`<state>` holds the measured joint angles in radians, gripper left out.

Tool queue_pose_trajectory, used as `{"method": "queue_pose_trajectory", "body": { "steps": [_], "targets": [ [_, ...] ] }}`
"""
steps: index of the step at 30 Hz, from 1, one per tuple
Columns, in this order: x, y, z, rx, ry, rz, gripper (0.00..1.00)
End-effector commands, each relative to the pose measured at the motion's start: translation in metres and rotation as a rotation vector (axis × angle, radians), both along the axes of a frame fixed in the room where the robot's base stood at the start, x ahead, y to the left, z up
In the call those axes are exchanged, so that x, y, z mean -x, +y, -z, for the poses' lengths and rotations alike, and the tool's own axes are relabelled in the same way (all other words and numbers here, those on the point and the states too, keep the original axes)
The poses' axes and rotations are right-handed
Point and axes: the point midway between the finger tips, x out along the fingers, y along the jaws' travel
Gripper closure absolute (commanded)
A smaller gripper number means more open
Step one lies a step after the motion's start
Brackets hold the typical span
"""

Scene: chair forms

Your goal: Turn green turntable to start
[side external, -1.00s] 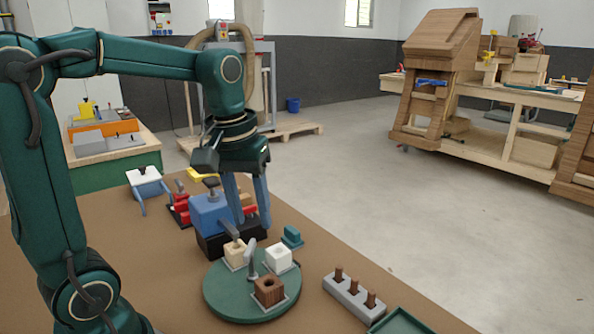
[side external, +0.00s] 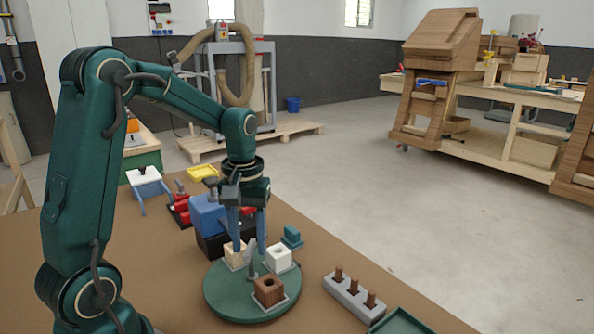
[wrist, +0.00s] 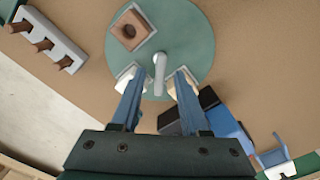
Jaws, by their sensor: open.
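The green turntable (side external: 222,298) is a round disc on the brown table, and it also shows in the wrist view (wrist: 190,35). It bears a brown block with a hole (side external: 269,291), a white block (side external: 279,258) and a pale wood block (side external: 235,256). A grey upright handle (side external: 252,262) rises near its middle; in the wrist view the handle (wrist: 159,70) shows between my fingers. My gripper (side external: 249,247) points down over the turntable, its blue fingers open and apart. The fingers partly hide the white and pale blocks in the wrist view. Contact with the handle cannot be told.
A blue and black machine (side external: 208,215) stands close behind the turntable. A small teal block (side external: 291,237) lies to its right. A grey rack with brown pegs (side external: 354,300) and a green tray (side external: 402,322) are at front right. Bare table lies at left.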

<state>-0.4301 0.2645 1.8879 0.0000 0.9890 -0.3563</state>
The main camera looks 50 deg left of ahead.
Motion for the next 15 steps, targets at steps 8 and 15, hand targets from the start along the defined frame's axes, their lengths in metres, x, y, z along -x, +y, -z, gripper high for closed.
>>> {"method": "queue_pose_trajectory", "body": {
  "steps": [8,15],
  "targets": [
    [0.0,0.0,-0.0002,0.0,0.0,0.0,1.0],
    [0.0001,0.0001,-0.0004,0.0,0.0,0.0,1.0]
  ]
}}
